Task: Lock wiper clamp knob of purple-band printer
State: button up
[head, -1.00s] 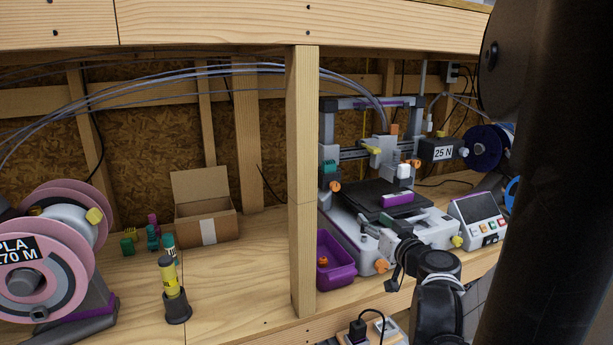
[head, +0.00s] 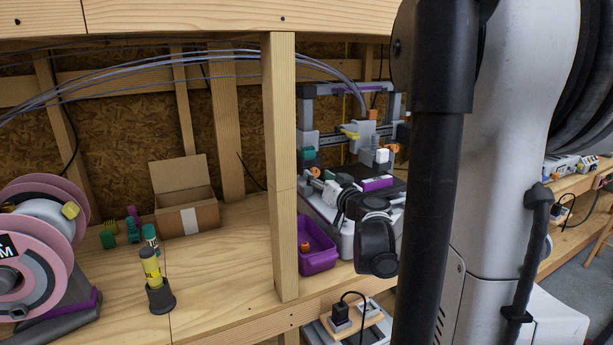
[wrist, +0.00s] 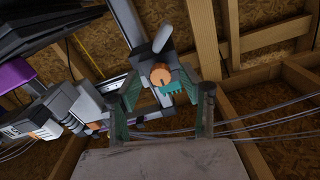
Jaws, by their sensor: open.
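The purple-band printer (head: 345,89) stands behind the wooden post, partly hidden by my arm in the head view. Its wiper clamp at the left upright shows a teal part (head: 307,153) and an orange knob (head: 315,172). In the wrist view the orange knob (wrist: 160,76) sits on a grey block, with the teal toothed wiper (wrist: 176,89) just below it and a grey lever-like piece above. My gripper (wrist: 162,94) is open, its two fingers on either side of the knob and wiper in the picture. Whether they touch the knob cannot be told.
A wooden post (head: 283,170) stands close left of the printer. A purple bin (head: 317,257) holding an orange piece sits at its front left. A cardboard box (head: 187,213), a glue stick in a holder (head: 152,268) and a pink spool (head: 38,240) are further left.

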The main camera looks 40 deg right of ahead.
jog(key=shift+x, duration=1.05)
grip_shut()
jog(key=shift+m+b, duration=0.6)
jog(key=shift+m, duration=2.3)
grip_release()
